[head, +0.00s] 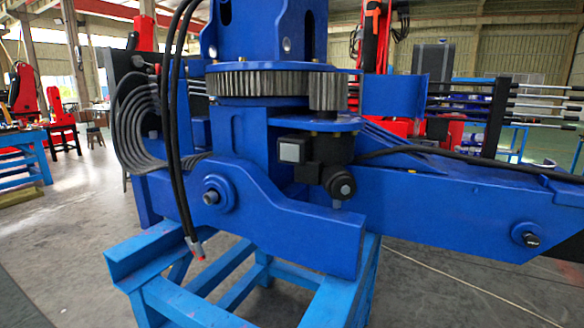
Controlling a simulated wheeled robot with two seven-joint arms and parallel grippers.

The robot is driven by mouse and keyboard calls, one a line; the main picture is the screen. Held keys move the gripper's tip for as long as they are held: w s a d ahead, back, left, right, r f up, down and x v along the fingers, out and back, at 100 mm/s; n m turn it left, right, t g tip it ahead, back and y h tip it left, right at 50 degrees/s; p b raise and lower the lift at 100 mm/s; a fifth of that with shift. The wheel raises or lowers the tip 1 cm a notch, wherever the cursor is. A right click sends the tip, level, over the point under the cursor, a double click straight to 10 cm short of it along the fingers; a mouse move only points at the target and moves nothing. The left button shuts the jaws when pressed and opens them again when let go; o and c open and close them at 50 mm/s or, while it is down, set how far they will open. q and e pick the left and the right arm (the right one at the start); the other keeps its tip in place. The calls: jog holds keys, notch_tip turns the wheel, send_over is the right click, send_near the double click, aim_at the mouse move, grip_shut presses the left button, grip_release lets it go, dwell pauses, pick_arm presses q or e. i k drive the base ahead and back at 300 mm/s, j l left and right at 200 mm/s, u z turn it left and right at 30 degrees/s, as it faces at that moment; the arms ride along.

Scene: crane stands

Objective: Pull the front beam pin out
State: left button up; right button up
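A large blue crane base fills the middle of the head view. A round pin end (211,197) with a bolt-like centre sits in a round boss on the left part of its near beam (290,225). A second pin end (531,240), with a dark tip, sits in a boss low on the long right beam (430,200). Both look seated in their bosses. I cannot tell which of them is the front beam pin. Neither of my grippers shows in this view.
The crane base rests on a light blue steel stand (200,295). Black hoses (172,120) hang down its left front, ending in a red-tipped fitting (197,250). A dark motor (325,155) juts out mid-base. Grey floor (430,290) is open at front right.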

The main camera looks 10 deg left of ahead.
aim_at(531, 242)
jog(key=z, duration=1.3)
jog(key=u, duration=1.55)
jog(key=z, duration=1.55)
